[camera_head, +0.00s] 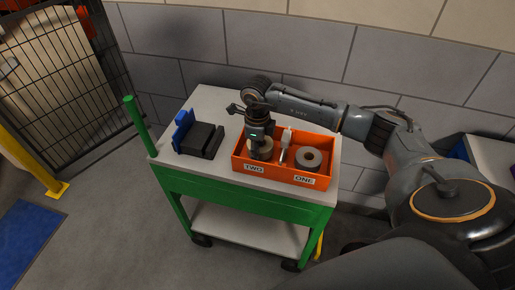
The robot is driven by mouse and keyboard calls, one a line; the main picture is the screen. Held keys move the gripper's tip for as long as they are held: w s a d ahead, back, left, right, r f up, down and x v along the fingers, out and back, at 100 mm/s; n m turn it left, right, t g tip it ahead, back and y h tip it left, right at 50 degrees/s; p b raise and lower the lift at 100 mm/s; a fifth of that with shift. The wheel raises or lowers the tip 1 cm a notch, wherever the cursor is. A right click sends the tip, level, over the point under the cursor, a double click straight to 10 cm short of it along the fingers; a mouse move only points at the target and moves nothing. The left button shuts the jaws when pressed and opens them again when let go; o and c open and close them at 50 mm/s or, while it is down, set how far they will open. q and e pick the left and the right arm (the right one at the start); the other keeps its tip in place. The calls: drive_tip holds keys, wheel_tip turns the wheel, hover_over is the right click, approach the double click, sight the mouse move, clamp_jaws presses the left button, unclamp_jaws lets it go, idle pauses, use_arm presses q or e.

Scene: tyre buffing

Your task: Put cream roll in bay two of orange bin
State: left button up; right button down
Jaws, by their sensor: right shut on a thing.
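The orange bin (279,174) stands on top of the green cart, with a label TWO at its left and ONE at its right. My right gripper (260,139) points down into bay two and is shut on the cream roll (262,152). The roll is low inside bay two, partly hidden by the gripper and the bin's front wall. I cannot tell whether it touches the bin floor. My left gripper is not in view.
A greyish roll (308,158) lies in bay one. A slim pale upright object (286,139) stands between the rolls. A black and blue fixture (199,139) sits left of the bin on the green cart (236,195). A wire fence (66,100) stands at left.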

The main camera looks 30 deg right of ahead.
drive_tip(key=shift+f, duration=0.55)
drive_tip(key=shift+f+b, duration=0.45)
drive_tip(key=shift+b, duration=0.1)
drive_tip(key=c, duration=1.4)
unclamp_jaws()
drive_tip(key=o, duration=0.5)
drive_tip(key=c, duration=0.4)
drive_tip(key=shift+o, duration=0.2)
wheel_tip(320, 180, up, 14)
drive_tip(key=p, duration=0.8)
drive_tip(key=shift+p, duration=0.35)
